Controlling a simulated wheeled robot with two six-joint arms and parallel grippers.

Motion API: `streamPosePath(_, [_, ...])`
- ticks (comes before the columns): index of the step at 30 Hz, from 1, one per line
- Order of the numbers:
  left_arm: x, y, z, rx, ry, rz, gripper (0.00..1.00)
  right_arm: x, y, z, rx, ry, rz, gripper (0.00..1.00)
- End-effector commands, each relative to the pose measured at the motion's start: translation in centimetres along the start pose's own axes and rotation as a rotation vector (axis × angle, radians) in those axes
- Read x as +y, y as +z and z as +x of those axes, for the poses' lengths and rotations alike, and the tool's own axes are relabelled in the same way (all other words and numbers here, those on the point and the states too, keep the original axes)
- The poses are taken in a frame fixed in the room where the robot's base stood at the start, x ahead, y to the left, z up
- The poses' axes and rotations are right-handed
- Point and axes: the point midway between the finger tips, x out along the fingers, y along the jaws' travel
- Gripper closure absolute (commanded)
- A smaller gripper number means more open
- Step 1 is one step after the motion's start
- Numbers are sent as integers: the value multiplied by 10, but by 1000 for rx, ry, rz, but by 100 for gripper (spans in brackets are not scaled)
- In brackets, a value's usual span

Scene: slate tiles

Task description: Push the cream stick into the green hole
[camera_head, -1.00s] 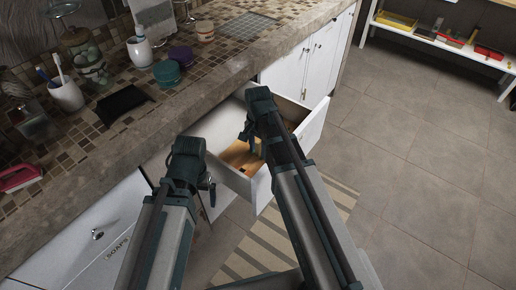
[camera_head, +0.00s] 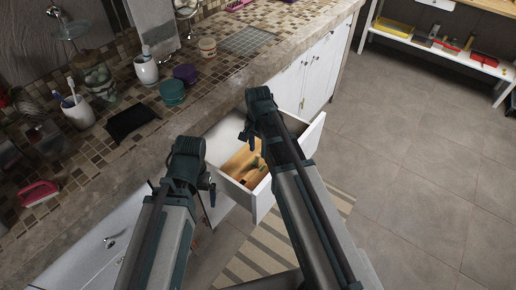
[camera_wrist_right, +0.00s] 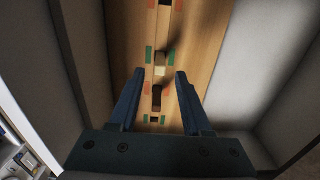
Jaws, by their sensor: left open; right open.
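A long wooden board (camera_head: 236,162) lies in the open drawer (camera_head: 263,199). In the right wrist view the board (camera_wrist_right: 196,30) has a row of slots flanked by green and orange marks. A small cream piece, apparently the cream stick (camera_wrist_right: 160,69), is between a pair of green marks (camera_wrist_right: 148,55); how deep it sits I cannot tell. A dark brown piece or hole (camera_wrist_right: 156,98) lies nearer, between orange marks. My right gripper (camera_head: 246,137) is open and empty above the board, its fingers (camera_wrist_right: 155,74) either side of the row. My left gripper (camera_head: 209,190) is open beside the drawer's left side.
The drawer's pale walls (camera_wrist_right: 238,65) rise on both sides of my right gripper. Open floor (camera_head: 420,150) lies to the right, with a low shelf (camera_head: 440,45) behind.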

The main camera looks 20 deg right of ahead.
Motion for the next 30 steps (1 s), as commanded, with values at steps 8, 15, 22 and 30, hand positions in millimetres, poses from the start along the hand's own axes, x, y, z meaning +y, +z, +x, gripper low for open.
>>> streamPosePath(8, [-4, 3, -46, 0, 0, -1, 0, 0, 0, -46, 0, 0, 0, 52])
streamPosePath(15, [-5, 3, -52, 0, 0, -1, 0, 0, 0, -53, 0, 0, 0, 52])
streamPosePath(22, [-5, 3, -51, 0, 0, -1, 0, 9, 53, -52, 7, 25, -297, 52])
streamPosePath(30, [-5, 3, -51, 0, 0, -1, 0, 39, 147, -52, 13, 93, -995, 52])
